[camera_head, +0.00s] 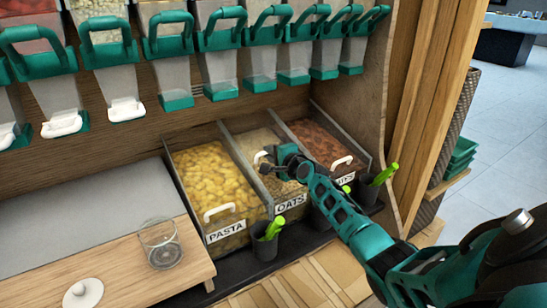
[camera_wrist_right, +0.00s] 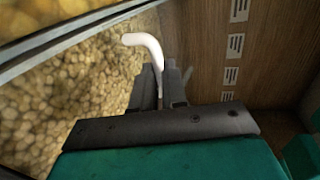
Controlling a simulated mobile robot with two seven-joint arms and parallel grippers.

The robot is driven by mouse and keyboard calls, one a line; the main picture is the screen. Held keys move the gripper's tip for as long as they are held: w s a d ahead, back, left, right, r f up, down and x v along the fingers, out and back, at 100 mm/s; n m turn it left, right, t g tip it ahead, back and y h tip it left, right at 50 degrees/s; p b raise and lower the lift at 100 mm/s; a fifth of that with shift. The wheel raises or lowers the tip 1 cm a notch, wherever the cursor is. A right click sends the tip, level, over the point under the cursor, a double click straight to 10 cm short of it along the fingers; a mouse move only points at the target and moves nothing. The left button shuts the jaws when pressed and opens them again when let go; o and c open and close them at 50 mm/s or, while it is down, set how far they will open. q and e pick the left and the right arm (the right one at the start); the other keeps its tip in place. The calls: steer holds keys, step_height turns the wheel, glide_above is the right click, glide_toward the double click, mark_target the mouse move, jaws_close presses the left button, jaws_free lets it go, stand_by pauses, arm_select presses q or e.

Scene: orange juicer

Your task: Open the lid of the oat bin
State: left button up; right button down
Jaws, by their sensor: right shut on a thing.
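The oat bin, with its OATS label (camera_head: 291,203), is the middle of three clear bins in the head view. My right gripper (camera_head: 274,163) is above this bin, shut on the white lid handle (camera_head: 260,156). In the wrist view the handle (camera_wrist_right: 146,44) curves out from between the two fingers (camera_wrist_right: 163,78). The handle sits higher and farther back than those on the neighbouring bins, so the lid looks raised; its clear panel is hard to make out. My gripper and arm hide part of the bin's front. My left gripper is not in view.
The pasta bin (camera_head: 228,228) is on the left, and a bin of reddish-brown nuts (camera_head: 320,141) on the right. Dark cups with green scoops (camera_head: 267,242) stand in front. Dispensers with teal handles (camera_head: 218,72) hang above. A glass (camera_head: 160,244) stands on the wooden board.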

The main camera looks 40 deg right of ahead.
steer(key=c, duration=1.4)
jaws_free()
steer(key=shift+c, duration=0.2)
steer(key=shift+s, duration=0.1)
steer(key=p+v, duration=0.5)
steer(key=v, duration=0.7)
steer(key=shift+s, duration=0.35)
steer(key=shift+a+r, duration=0.1)
